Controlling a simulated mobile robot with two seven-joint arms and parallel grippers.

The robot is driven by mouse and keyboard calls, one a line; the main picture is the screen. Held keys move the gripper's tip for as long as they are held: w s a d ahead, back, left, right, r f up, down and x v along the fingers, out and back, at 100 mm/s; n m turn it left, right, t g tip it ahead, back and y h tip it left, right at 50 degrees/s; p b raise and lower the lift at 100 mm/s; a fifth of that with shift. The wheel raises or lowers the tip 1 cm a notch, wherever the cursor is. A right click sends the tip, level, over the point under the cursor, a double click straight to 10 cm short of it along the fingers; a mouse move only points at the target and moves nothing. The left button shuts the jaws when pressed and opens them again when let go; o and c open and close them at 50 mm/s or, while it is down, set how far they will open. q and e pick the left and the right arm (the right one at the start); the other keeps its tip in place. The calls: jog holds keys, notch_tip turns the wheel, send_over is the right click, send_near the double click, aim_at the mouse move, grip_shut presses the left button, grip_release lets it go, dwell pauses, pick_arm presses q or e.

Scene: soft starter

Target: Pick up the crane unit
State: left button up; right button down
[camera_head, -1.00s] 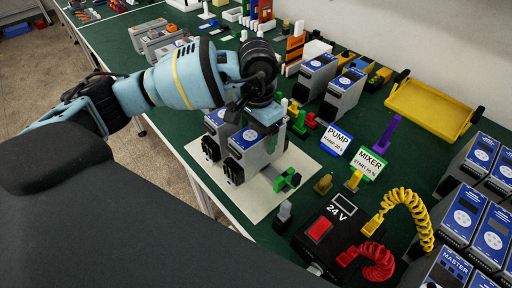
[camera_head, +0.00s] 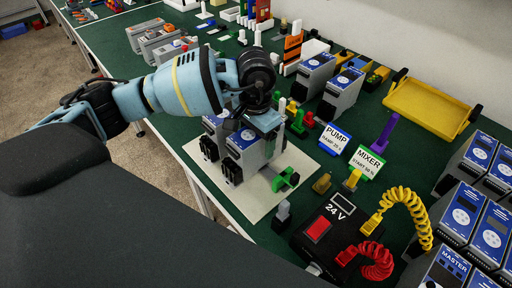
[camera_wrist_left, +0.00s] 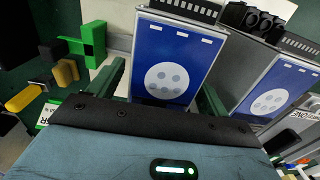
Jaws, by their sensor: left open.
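Two grey units with blue faces stand side by side on a pale mat (camera_head: 257,205). The nearer unit (camera_head: 246,158) is under my left gripper (camera_head: 266,134); the other unit (camera_head: 213,140) is to its left. No crane label is readable, so I cannot tell which is the crane unit. In the left wrist view my left gripper (camera_wrist_left: 162,92) is open, with a green finger on each side of one unit's blue face (camera_wrist_left: 172,50). Whether the fingers touch it is unclear. The neighbouring unit (camera_wrist_left: 270,90) is close on the right. My right gripper is out of view.
A green clamp-like part (camera_head: 286,180) sits at the mat's right. PUMP (camera_head: 336,139) and MIXER (camera_head: 367,162) signs stand beyond it. A black 24 V box (camera_head: 335,230) with coiled cables is at lower right. More units (camera_head: 463,205) line the right edge; a yellow tray (camera_head: 430,105) lies behind.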

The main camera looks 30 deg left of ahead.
pick_arm(q)
jog(key=shift+f, duration=0.1)
dwell(0.4)
jog(key=c, duration=1.5)
